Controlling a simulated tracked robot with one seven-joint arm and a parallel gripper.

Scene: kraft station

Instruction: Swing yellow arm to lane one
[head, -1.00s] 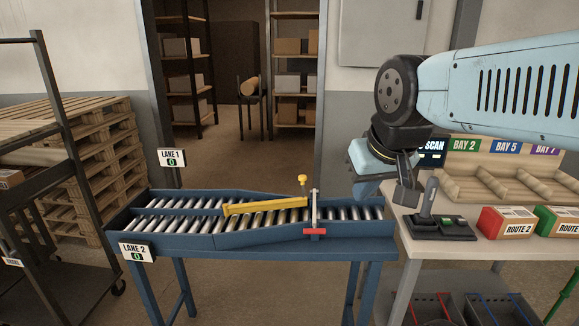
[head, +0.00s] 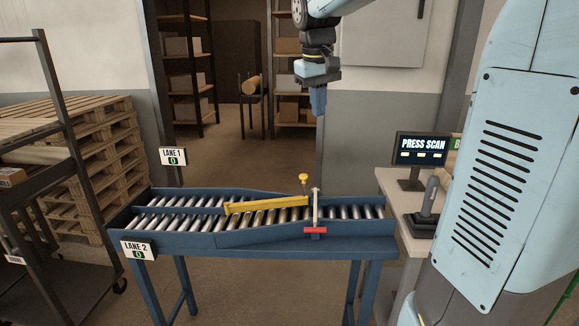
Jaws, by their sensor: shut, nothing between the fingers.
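The yellow arm (head: 265,204) lies slantwise over the rollers of the blue conveyor (head: 265,239). A yellow knob (head: 303,178) stands up at its right end. Its left end is by the divider (head: 178,210) between the lanes. The lane 1 sign (head: 173,156) is at the far left side of the conveyor, and the lane 2 sign (head: 138,250) is at the near left side. Both read 0. My gripper (head: 318,108) is shut and empty, pointing down, high above the right part of the conveyor and apart from the yellow arm.
A pale upright gate with a red bar (head: 315,229) crosses the rollers just right of the knob. A table with a scan screen (head: 423,148) and a scanner (head: 428,208) stands at right, partly hidden by my arm. Pallets (head: 85,150) and a cart stand at left. The rollers are empty.

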